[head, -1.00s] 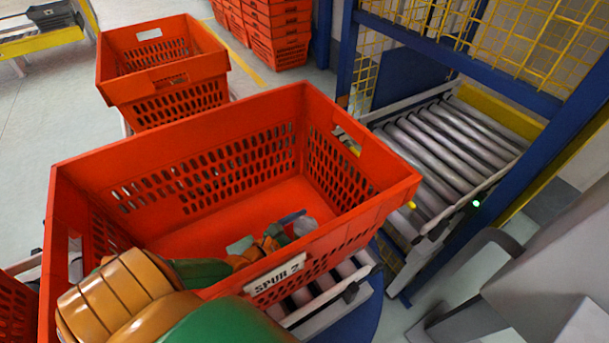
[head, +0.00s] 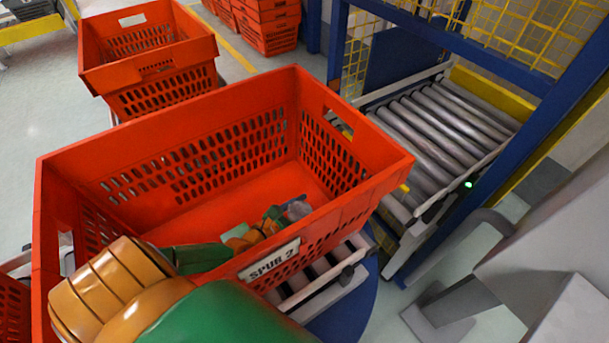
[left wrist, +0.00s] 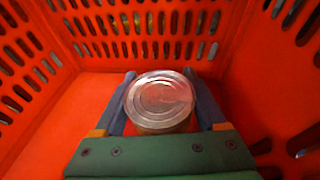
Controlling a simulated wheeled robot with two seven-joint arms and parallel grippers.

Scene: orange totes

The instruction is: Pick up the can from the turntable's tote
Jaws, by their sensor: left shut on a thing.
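The can (left wrist: 160,100) shows its round metal lid in the left wrist view, between the two fingers of my left gripper (left wrist: 160,108). The gripper is shut on it, inside the orange tote (left wrist: 90,88). In the head view, the gripper (head: 279,215) is low in the tote marked "SPUR 2" (head: 193,140), and the can's pale end (head: 299,210) shows near the front wall. The can's lower part is hidden. The tote stands on the turntable's rollers (head: 330,273). My right gripper is not in view.
A second orange tote (head: 150,65) stands behind at the left, and stacked orange totes (head: 268,25) are further back. A roller conveyor (head: 440,135) with a blue frame and yellow mesh is at the right. The tote walls stand close around my left gripper.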

